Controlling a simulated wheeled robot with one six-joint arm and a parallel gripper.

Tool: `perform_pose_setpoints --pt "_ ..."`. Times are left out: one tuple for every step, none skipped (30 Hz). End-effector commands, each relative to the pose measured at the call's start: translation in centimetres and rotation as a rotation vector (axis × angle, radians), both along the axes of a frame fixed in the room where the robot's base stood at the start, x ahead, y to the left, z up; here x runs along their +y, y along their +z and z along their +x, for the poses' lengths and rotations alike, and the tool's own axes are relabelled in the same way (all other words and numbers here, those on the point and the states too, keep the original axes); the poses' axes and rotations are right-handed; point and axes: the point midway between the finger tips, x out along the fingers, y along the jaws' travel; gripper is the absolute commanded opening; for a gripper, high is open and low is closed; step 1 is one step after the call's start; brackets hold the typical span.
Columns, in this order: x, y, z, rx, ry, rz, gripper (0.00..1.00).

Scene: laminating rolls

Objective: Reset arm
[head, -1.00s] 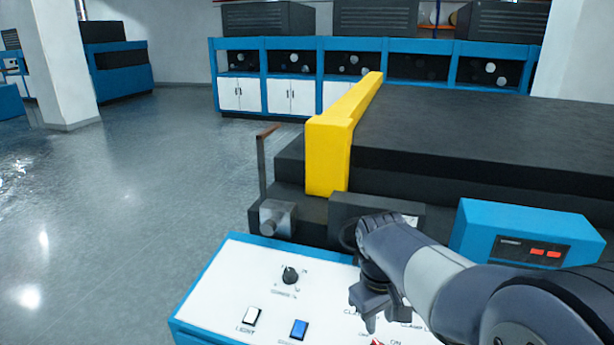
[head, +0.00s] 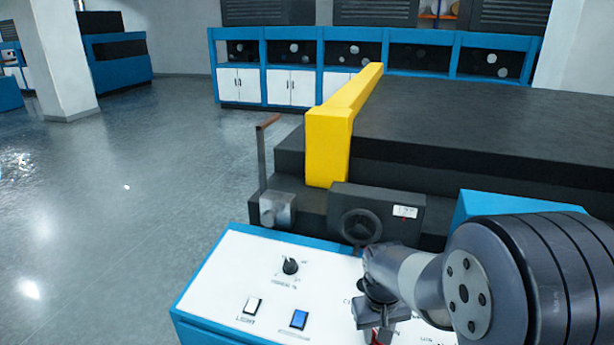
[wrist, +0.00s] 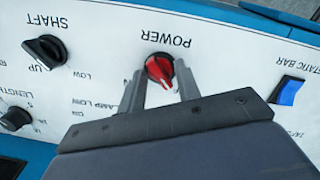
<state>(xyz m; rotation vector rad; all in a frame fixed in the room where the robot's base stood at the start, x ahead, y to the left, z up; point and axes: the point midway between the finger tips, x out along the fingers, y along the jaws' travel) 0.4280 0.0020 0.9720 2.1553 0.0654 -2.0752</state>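My gripper (head: 380,318) hangs low over the white control panel (head: 225,275) at the lower middle of the head view. In the wrist view my gripper (wrist: 159,80) is open, its two fingers apart on either side of the red POWER knob (wrist: 160,70). A gap shows between each finger and the knob. I cannot tell whether the fingertips are level with the knob or above it. In the head view only a sliver of red shows by the gripper.
The panel also has a black SHAFT knob (wrist: 45,51), a LENGTH knob (wrist: 15,119) and a blue switch (wrist: 287,91). Behind it stand a handwheel (head: 359,226), a yellow bar (head: 328,145) and the dark machine bed (head: 450,125). Open floor (head: 130,200) lies to the left.

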Motion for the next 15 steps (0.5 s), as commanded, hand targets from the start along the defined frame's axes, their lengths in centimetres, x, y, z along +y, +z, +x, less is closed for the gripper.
perform_pose_setpoints --pt "-0.04 0.00 0.01 -0.002 -0.046 0.008 0.32" --pt "-0.04 0.00 0.01 -0.004 -0.076 0.013 0.32" --pt "-0.05 0.01 0.00 -0.006 -0.116 0.020 0.32" --pt "-0.07 0.02 0.00 -0.008 -0.146 0.025 0.32" --pt "-0.09 0.02 0.00 -0.010 -0.176 0.029 0.32" --pt "-0.10 0.03 0.00 -0.012 -0.215 0.036 0.32" --pt "-0.11 0.03 0.00 -0.013 -0.245 0.041 0.32" --pt "-0.10 0.03 0.00 -0.015 -0.275 0.046 0.32" --pt "-0.11 0.04 0.00 -0.017 -0.314 0.053 0.32" --pt "-0.12 0.04 0.00 -0.019 -0.343 0.058 0.32" --pt "-0.12 0.04 0.00 -0.020 -0.373 0.063 0.32" --pt "-0.13 0.04 0.01 -0.024 -0.412 0.069 0.32" --pt "-0.13 0.04 0.00 -0.025 -0.442 0.075 0.32" --pt "-0.13 0.05 0.00 -0.026 -0.469 0.080 0.32" --pt "-0.13 0.05 -0.01 -0.028 -0.507 0.086 0.32"
